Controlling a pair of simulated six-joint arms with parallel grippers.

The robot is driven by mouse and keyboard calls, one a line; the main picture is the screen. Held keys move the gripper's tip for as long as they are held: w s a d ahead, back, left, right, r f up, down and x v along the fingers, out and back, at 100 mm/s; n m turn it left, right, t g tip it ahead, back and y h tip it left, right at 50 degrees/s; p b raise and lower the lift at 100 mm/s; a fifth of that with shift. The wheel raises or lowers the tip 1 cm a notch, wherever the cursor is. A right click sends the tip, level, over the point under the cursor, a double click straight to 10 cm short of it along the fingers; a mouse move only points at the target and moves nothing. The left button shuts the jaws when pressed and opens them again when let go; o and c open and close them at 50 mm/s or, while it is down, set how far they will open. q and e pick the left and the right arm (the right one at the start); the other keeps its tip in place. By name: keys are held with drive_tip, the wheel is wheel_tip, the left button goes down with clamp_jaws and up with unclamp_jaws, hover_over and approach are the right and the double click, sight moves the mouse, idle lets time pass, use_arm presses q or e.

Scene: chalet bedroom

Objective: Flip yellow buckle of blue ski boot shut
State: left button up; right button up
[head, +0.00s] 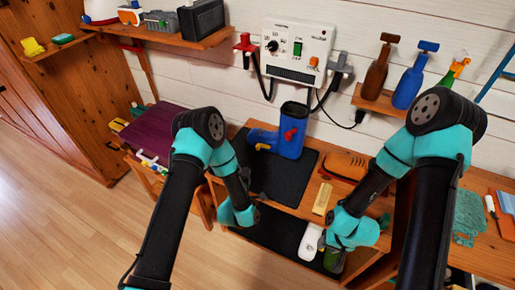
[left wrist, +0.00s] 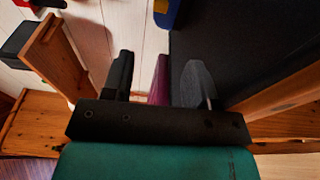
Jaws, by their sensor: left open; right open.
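The blue ski boot (head: 290,146) stands upright on a black mat on the wooden bench, below the wall unit. Its yellow buckle (head: 262,147) sticks out low on its left side, and a red part (head: 291,134) sits on its front. In the left wrist view a bit of blue and yellow (left wrist: 166,12) shows at the top edge, probably the boot. My left gripper (left wrist: 158,78) is open and empty, nearer the camera than the boot and apart from it. My right gripper (head: 326,240) is open at the bench's front right; its fingertips are hard to make out.
The black mat (head: 280,178) is clear in front of the boot. An orange-brown brush (head: 343,164) and a pale yellow block (head: 322,198) lie to its right. A white bottle (head: 311,240) is lower down. A bottle shelf (head: 378,101) is at right.

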sight(257, 149)
use_arm(q)
drive_tip(key=shift+w, duration=0.1)
drive_tip(key=x, duration=1.7)
drive_tip(key=shift+w, duration=0.1)
drive_tip(key=shift+f, duration=0.1)
drive_tip(key=shift+c, duration=0.3)
drive_tip(key=c, duration=0.9)
drive_tip(key=shift+o, duration=0.2)
drive_tip(key=shift+w+m+h, duration=0.25)
drive_tip(key=shift+m+h, duration=0.25)
drive_tip(key=shift+h, duration=0.3)
drive_tip(key=o, duration=0.9)
